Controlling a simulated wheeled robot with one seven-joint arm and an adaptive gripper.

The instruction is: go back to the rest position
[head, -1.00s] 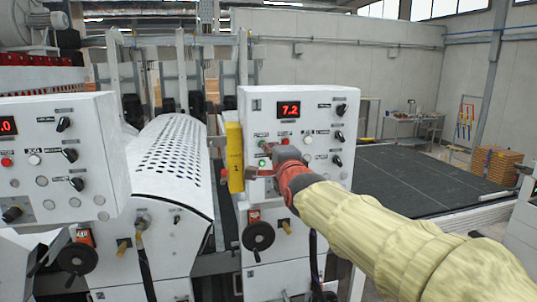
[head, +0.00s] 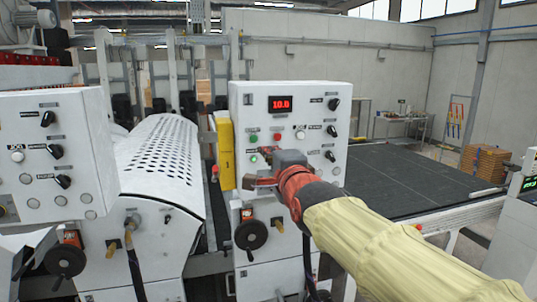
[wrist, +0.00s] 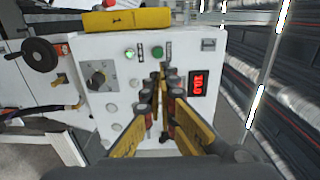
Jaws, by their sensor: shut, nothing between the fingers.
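My gripper (head: 258,168) is in front of the white control panel (head: 335,97), over its lower left part in the head view. Its fingers are shut and empty. In the wrist view the gripper's fingers (wrist: 161,82) point at the panel face, just below a green button (wrist: 157,52) and left of the red display. Whether the fingertips touch the panel cannot be told. The red display (head: 282,103) reads 10.0 and also shows in the wrist view (wrist: 199,84). A lit green button (head: 253,159) is beside the fingers in the head view.
A yellow block (head: 225,152) stands at the panel's left edge. A perforated white cover (head: 165,150) and a second panel (head: 50,150) are farther left. A black handwheel (head: 251,235) is below the panel. A dark flat bed (head: 410,180) extends to the right.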

